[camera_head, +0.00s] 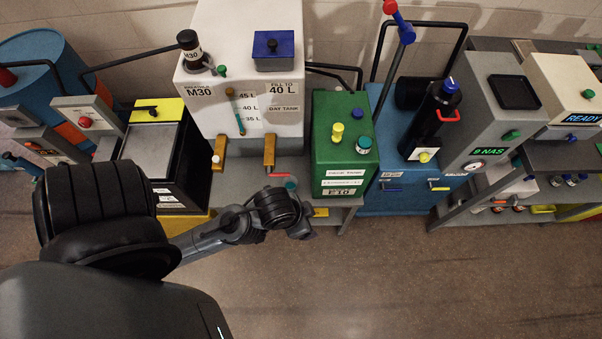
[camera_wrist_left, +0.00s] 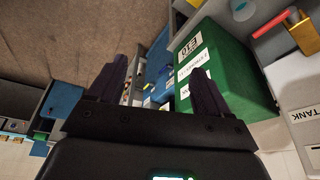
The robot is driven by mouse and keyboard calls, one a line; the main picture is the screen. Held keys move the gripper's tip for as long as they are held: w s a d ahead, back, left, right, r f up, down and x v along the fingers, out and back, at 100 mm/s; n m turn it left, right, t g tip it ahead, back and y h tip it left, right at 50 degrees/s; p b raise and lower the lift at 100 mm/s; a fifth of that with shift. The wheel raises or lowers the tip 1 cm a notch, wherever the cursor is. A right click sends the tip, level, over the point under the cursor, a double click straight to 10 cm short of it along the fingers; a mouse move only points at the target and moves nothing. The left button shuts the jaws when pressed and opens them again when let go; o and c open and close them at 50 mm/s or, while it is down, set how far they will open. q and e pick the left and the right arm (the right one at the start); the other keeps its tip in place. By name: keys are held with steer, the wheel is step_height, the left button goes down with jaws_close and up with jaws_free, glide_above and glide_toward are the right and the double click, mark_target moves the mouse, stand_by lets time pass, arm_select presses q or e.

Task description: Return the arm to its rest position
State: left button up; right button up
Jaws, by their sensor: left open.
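My left arm (camera_head: 205,240) comes in from the left of the head view and reaches toward the front of the bench. Its left gripper (camera_head: 302,227) is over the floor edge in front of the white day tank (camera_head: 240,75) and the green E10 box (camera_head: 345,150). In the left wrist view the two dark fingers of the left gripper (camera_wrist_left: 160,68) stand apart with nothing held between them. The green box (camera_wrist_left: 225,75) shows beyond the right finger. My right gripper is in neither view.
Orange-brown taps (camera_head: 269,150) stick out from the tank's front, close behind the arm. A blue cabinet (camera_head: 400,195) and a grey rack (camera_head: 500,110) stand to the right. A blue drum (camera_head: 40,75) and a black bin (camera_head: 165,150) stand left. The front floor (camera_head: 400,285) is clear.

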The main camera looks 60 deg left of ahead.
arm_select(q)
steer(key=shift+s+r, duration=0.1)
steer(key=shift+s, duration=0.45)
step_height(320, 180, up, 20)
steer(key=p, duration=2)
steer(key=shift+r, duration=0.15)
